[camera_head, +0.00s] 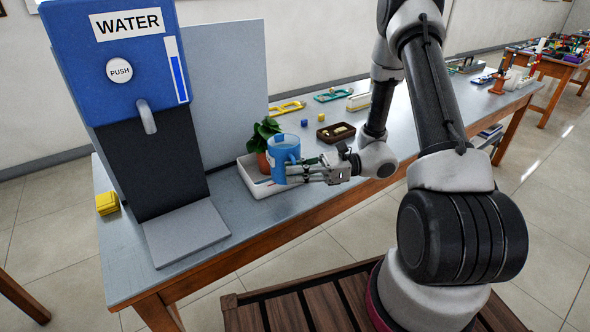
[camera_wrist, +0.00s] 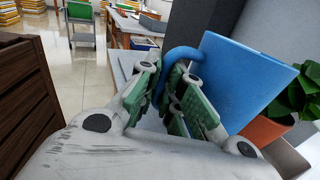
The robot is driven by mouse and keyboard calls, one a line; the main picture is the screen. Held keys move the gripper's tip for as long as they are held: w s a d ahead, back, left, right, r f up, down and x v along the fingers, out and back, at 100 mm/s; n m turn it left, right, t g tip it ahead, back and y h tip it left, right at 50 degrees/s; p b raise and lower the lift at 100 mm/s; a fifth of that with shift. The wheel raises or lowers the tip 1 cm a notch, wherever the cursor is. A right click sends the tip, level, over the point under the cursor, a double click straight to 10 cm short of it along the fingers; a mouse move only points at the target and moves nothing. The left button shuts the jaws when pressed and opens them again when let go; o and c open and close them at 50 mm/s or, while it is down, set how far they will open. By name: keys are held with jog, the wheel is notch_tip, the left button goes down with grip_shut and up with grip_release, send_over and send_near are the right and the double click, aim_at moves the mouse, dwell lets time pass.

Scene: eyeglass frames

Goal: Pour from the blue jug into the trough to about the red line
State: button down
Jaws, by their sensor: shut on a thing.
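The blue jug (camera_head: 283,153) is held by my gripper (camera_head: 309,171) above the front part of the white trough (camera_head: 264,187). It looks upright or nearly so in the head view. In the wrist view my gripper (camera_wrist: 168,97) is shut on the handle of the jug (camera_wrist: 238,75), with its green finger pads on both sides. The trough stands on the bench, and a plant in an orange pot (camera_head: 264,162) is at it, just behind the jug. I cannot see a red line in either view. The water level inside the jug cannot be made out.
A blue water dispenser (camera_head: 120,70) stands at the left of the bench (camera_head: 215,250). A yellow block (camera_head: 107,203) lies beside it. A brown tray (camera_head: 336,132) and small coloured pieces lie farther back. A grey panel (camera_head: 230,75) rises behind.

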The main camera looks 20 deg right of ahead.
jog(key=shift+s+r+m, duration=0.25)
jog(key=shift+r+m, duration=0.45)
jog(key=shift+m, duration=0.1)
jog(key=shift+r, duration=0.15)
jog(key=shift+s+r+m, duration=0.1)
jog(key=shift+r+m, duration=0.1)
jog(key=shift+m, duration=0.1)
jog(key=shift+r, duration=0.25)
jog(key=shift+r+m+h, duration=0.1)
jog(key=shift+m+h, duration=0.2)
jog(key=shift+s+r, duration=0.1)
jog(key=shift+m, duration=0.3)
